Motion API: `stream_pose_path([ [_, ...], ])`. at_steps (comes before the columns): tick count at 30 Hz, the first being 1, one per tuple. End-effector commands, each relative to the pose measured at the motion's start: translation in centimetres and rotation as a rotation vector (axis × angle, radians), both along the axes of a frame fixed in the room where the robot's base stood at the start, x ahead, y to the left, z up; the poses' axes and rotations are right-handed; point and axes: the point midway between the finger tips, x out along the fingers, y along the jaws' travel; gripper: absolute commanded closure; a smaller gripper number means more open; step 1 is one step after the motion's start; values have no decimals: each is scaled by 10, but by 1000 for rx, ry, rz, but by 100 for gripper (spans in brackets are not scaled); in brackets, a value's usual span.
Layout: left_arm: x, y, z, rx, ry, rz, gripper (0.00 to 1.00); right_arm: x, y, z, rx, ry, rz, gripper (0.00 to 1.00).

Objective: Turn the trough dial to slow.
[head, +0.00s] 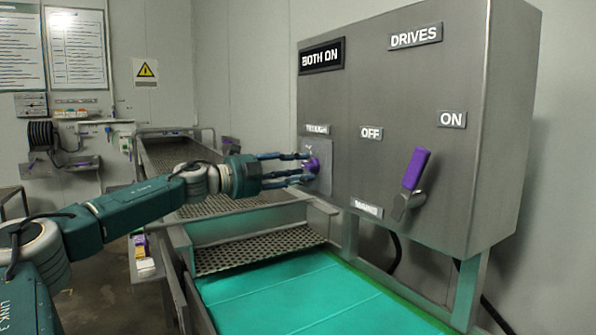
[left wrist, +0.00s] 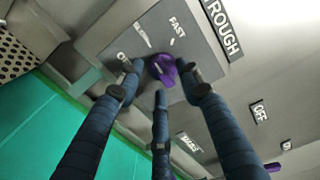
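The trough dial (head: 313,166) is a small purple knob on a grey plate under the TROUGH label (head: 317,129), at the left of the drives panel. In the left wrist view the dial (left wrist: 163,70) has a FAST label (left wrist: 177,27) above right. A label (left wrist: 141,34) above left is too blurred to read, and another is partly hidden by a finger. My left gripper (head: 298,168) has its three fingers spread around the dial, tips close to it. In the left wrist view gaps show between the side fingertips and the knob. My right gripper is out of view.
A purple-handled lever (head: 415,171) sticks out of the panel (head: 385,100) at the right, near the ON label. A BOTH ON sign (head: 321,57) is at the upper left. A green belt (head: 300,295) and perforated trough (head: 262,248) lie below my left arm.

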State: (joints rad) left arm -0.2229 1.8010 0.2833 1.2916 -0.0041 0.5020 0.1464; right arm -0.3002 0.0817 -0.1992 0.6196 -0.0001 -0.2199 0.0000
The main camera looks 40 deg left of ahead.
Motion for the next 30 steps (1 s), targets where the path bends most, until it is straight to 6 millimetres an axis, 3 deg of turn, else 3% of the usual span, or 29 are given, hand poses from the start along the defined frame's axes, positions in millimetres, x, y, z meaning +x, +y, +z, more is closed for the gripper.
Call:
stream_pose_path([
  [11,-3,1,1,0,-1,0,62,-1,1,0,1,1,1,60],
  [30,-39,12,4,1,-6,2,62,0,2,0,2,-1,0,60],
])
